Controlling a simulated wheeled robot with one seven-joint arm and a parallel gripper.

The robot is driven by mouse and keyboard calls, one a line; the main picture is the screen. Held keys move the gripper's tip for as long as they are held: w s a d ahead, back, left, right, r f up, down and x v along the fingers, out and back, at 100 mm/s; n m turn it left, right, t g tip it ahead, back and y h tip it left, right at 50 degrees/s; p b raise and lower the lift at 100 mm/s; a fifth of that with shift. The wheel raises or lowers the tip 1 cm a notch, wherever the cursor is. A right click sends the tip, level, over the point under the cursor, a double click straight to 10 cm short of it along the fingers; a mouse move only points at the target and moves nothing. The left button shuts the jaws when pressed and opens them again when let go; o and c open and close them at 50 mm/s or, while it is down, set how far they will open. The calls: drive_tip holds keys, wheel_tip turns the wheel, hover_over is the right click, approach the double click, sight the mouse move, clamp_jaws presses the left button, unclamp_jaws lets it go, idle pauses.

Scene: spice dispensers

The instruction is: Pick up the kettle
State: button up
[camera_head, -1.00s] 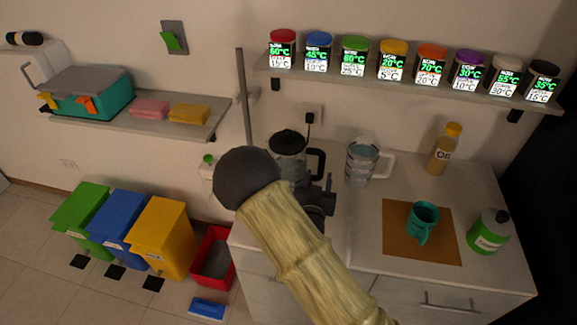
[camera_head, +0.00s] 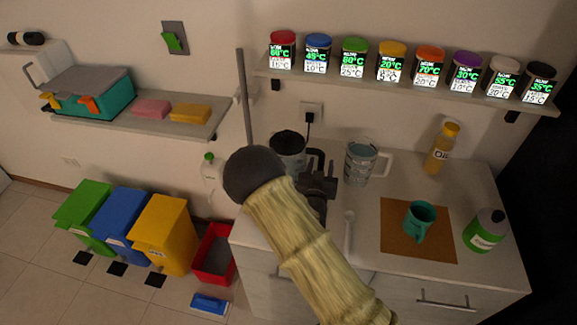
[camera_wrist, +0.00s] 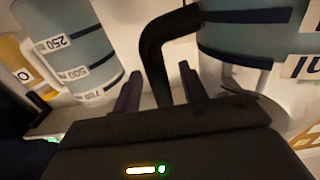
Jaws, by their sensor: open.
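The kettle (camera_head: 288,142) stands at the back left of the counter, with a dark lid and a black handle on its right side. My arm hides its lower part in the head view. In the wrist view its blue-banded body (camera_wrist: 245,42) fills the upper right, and its black handle (camera_wrist: 153,50) curves down from it. My gripper (camera_head: 320,178) is beside the kettle at the handle. In the wrist view my gripper (camera_wrist: 158,85) is open, with one finger on each side of the handle. Whether either finger touches the handle cannot be told.
A measuring jug (camera_head: 358,162) stands close on the right, near my left finger in the wrist view (camera_wrist: 75,50). A white spoon (camera_head: 348,228) lies in front. A teal mug (camera_head: 419,218) on a brown mat (camera_head: 395,248), an oil bottle (camera_head: 442,150) and a green bottle (camera_head: 484,232) are farther right.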

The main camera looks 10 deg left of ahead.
drive_tip(key=shift+c, duration=0.2)
clamp_jaws()
idle(1.1)
drive_tip(key=shift+r, duration=0.1)
